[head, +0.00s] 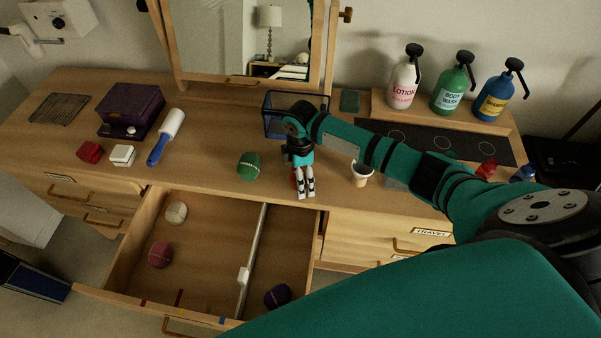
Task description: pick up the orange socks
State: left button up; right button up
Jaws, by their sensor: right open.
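A small orange-red patch, likely the orange socks (294,179), shows on the dresser top behind my right gripper, which hides most of it. My right gripper (306,195) points down over this spot near the dresser's front edge, its two pale fingers slightly apart. It is open. I cannot tell whether the fingers touch the socks or stand around them. My left gripper is not in view.
Rolled green socks (249,166) lie to the left on the dresser top. A dark wire basket (284,101) and white cup (361,173) stand near my arm.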

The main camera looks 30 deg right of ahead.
jog(key=shift+c, duration=0.4)
jog(key=c, duration=1)
jog(key=shift+c, duration=0.2)
jog(key=shift+r, duration=0.1)
